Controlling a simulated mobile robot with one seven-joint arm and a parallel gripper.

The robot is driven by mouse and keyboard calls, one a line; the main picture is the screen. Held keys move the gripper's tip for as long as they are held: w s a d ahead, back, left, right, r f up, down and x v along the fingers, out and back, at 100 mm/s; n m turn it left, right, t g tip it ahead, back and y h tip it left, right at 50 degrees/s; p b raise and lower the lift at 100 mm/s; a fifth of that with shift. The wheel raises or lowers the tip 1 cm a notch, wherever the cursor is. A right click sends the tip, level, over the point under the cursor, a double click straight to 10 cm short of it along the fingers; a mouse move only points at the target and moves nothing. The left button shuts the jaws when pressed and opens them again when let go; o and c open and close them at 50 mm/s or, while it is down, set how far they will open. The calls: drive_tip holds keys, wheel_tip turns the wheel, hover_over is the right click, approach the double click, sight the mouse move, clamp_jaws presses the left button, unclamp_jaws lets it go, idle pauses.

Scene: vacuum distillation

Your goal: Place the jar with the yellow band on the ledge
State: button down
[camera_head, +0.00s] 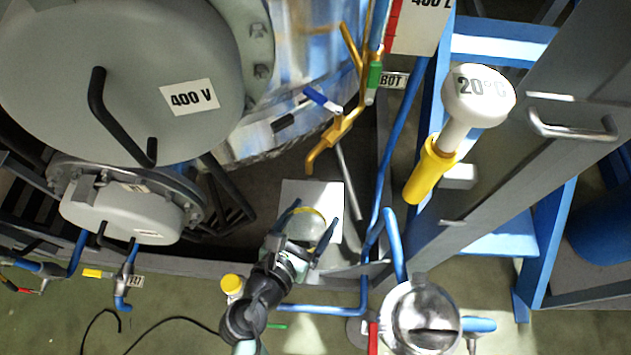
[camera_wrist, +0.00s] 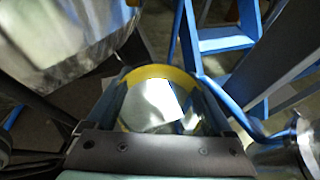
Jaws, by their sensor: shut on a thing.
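My gripper (camera_head: 312,213) is at the lower middle of the head view, its two fingers on either side of a clear jar (camera_head: 306,228). In the wrist view the jar's yellow band (camera_wrist: 160,71) shows as a ring between the fingers of my gripper (camera_wrist: 160,88). The gripper is shut on the jar. A pale square plate (camera_head: 325,193) lies beyond the jar in the head view, and a pale surface shows through the jar in the wrist view. I cannot tell the gap between jar and plate. A grey ledge-like strip (camera_head: 215,264) runs below the vessel.
A large steel vessel with a grey round cover (camera_head: 120,75) fills the upper left. A brass pipe (camera_head: 335,130) hangs near the plate. Blue pipes (camera_head: 377,195) and a metal container (camera_head: 425,320) stand at the right. A white and yellow gauge (camera_head: 478,97) is at upper right.

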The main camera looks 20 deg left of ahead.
drive_tip(key=shift+w+a+f+b, duration=0.35)
drive_tip(key=shift+w+f, duration=0.25)
drive_tip(key=shift+w, duration=0.95)
drive_tip(key=shift+w+a+f+b, duration=0.3)
drive_tip(key=shift+w+f+b, duration=0.2)
drive_tip(key=shift+w, duration=1.1)
drive_tip(key=shift+w+a+f+b, duration=0.35)
drive_tip(key=shift+w+f, duration=0.3)
drive_tip(key=shift+w, duration=0.9)
drive_tip(key=shift+f, duration=0.1)
unclamp_jaws()
drive_tip(key=shift+s, duration=0.1)
drive_tip(key=p+v, duration=0.2)
drive_tip(key=v, duration=1)
